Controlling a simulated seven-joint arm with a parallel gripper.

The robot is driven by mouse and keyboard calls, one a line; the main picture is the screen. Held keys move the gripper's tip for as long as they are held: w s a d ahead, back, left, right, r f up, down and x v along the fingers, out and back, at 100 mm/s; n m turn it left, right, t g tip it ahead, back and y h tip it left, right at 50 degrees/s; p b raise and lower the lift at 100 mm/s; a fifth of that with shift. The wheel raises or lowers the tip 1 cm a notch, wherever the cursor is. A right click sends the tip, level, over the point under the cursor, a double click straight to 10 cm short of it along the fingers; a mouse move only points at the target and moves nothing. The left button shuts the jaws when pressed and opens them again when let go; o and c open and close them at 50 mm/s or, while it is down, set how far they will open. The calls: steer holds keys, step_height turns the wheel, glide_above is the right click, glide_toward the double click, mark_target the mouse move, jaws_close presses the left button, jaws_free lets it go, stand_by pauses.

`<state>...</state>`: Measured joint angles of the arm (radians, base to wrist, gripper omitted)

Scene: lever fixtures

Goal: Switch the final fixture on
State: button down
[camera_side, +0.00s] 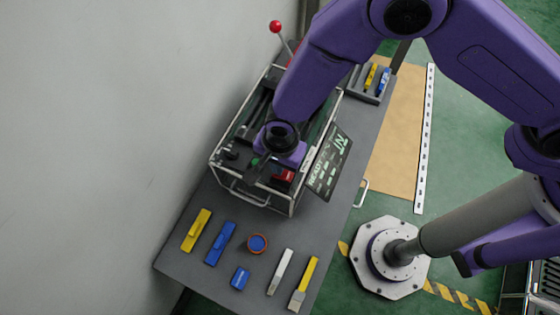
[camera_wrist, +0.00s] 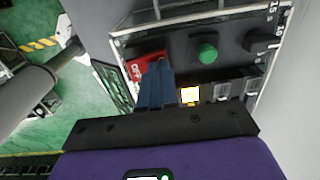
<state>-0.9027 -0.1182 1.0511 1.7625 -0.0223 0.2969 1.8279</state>
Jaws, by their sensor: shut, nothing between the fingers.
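The fixture is a metal-framed box (camera_side: 291,207) on a grey table. Its front carries a red block (camera_side: 284,175), a green button (camera_side: 255,161) and dark parts at the left. In the wrist view the red part (camera_wrist: 138,66) bears white lettering, partly hidden by my fingers, and the green button (camera_wrist: 207,53) stands to their right. A lit yellow square (camera_wrist: 190,94) is beside the fingers. My gripper (camera_wrist: 157,68) is shut and empty, close over the panel by the red part. I cannot tell whether it touches. A red-ball lever (camera_side: 275,27) rises at the back.
Yellow and blue blocks (camera_side: 220,243), a round orange-blue piece (camera_side: 257,243) and several tools (camera_side: 280,271) lie in front. A tray (camera_side: 371,83) stands behind. A wall (camera_side: 100,120) bounds the left.

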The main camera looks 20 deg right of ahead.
mark_target(287, 173)
steer(key=shift+s+d+f, duration=0.1)
steer(key=shift+s+d, duration=0.15)
steer(key=shift+s+d+r, duration=0.2)
steer(key=shift+s+d, duration=0.2)
steer(key=shift+d, duration=0.05)
steer(key=shift+r, duration=0.1)
step_height(287, 173, up, 14)
steer(key=shift+s, duration=0.15)
stand_by(0.5)
steer(key=shift+d, duration=0.1)
stand_by(0.3)
